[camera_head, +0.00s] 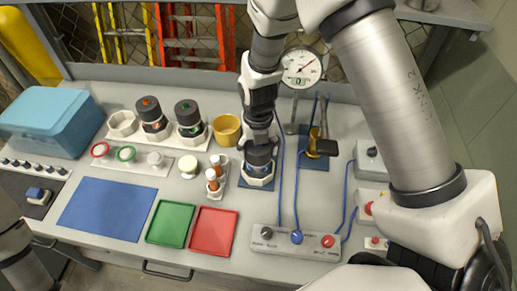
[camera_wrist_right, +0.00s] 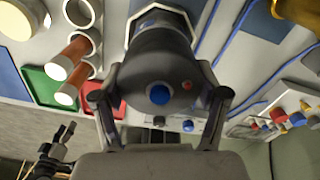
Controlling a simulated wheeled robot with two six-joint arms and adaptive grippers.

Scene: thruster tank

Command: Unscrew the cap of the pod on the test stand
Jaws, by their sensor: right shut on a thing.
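The pod (camera_head: 258,160) stands upright in the pale octagonal test stand (camera_head: 259,180), which sits on a dark blue mat. The pod is dark with a blue band. My right gripper (camera_head: 258,142) comes down from above and is shut on the pod's cap. In the right wrist view the dark round cap (camera_wrist_right: 150,68) shows a blue dot and a small red dot, with my fingers (camera_wrist_right: 158,105) on both its sides. The joint between cap and pod is mostly hidden. A dark gripper shape, seemingly my left gripper (camera_wrist_right: 62,138), shows small at the lower left of that view.
Two capped pods (camera_head: 152,117) (camera_head: 190,121) stand in a rack. A yellow cup (camera_head: 227,129) and a vial rack (camera_head: 217,183) are left of the stand. A control box (camera_head: 297,241) with blue cables lies in front. Green (camera_head: 171,224) and red (camera_head: 212,232) trays are empty.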

